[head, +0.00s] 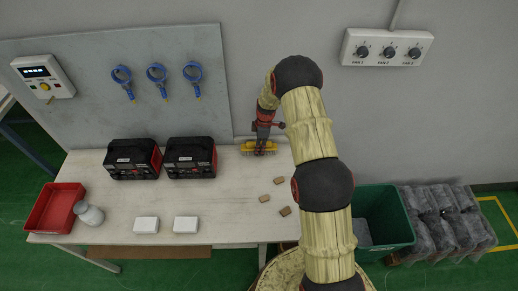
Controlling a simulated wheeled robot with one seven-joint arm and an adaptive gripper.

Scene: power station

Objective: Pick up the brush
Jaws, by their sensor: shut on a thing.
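The brush (258,147), yellow with bristles along its lower edge, is at the back right part of the white table. My gripper (262,138) is above it, pointing down, and is shut on it. The gripper hides the upper middle of the brush. I cannot tell from this view whether the bristles touch the table or hang just above it.
Two black and red boxes (190,157) stand left of the brush on the table (225,210). A red tray (54,207), a jar (89,213), two white blocks (186,225) and small brown pieces (264,198) lie nearer the front. A green bin (385,205) stands right.

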